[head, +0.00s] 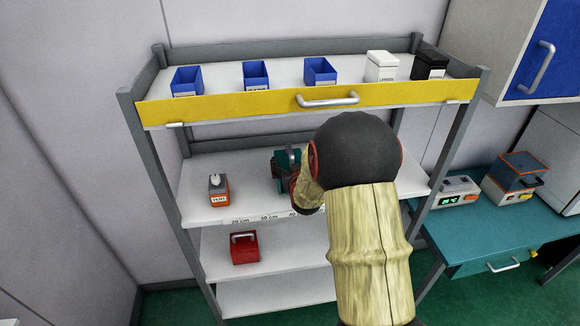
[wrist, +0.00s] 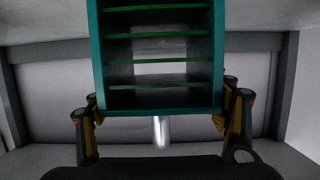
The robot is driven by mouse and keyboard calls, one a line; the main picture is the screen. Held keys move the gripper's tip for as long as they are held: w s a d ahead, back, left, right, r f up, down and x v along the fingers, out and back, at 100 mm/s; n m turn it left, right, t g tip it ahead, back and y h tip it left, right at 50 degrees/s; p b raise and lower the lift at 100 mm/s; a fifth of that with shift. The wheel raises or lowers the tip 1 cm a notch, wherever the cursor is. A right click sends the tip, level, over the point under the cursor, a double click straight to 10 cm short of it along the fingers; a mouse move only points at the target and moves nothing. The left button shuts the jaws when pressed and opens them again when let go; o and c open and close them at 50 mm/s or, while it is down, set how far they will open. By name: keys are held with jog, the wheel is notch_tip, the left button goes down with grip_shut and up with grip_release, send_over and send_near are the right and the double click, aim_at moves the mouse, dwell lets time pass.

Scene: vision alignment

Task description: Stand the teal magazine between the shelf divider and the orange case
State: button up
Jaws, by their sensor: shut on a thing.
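The teal magazine (wrist: 160,112) fills the upper middle of the wrist view, an open-fronted box with several green-edged slots. My gripper (wrist: 160,98) is shut on it, one finger on each side. In the head view the magazine (head: 282,163) shows partly, at the middle shelf, with my gripper (head: 293,184) at its right. I cannot tell whether it touches the shelf. A small orange-and-grey case labelled VENT (head: 219,193) stands apart to its left. I cannot make out the shelf divider; my arm hides the right part of this shelf.
The middle shelf (head: 203,163) has bare room around the VENT case. A yellow front rail with a handle (head: 328,99) crosses above it. Blue bins (head: 187,82) and two small boxes stand on the top shelf. A red box (head: 244,248) sits below. A teal bench (head: 470,232) stands right.

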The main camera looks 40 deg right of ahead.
jog(key=shift+w+f, duration=0.1)
jog(key=shift+f, duration=0.65)
jog(key=shift+f, duration=0.25)
jog(key=o, duration=1.6)
jog(key=shift+c, duration=0.2)
jog(key=shift+r, duration=0.15)
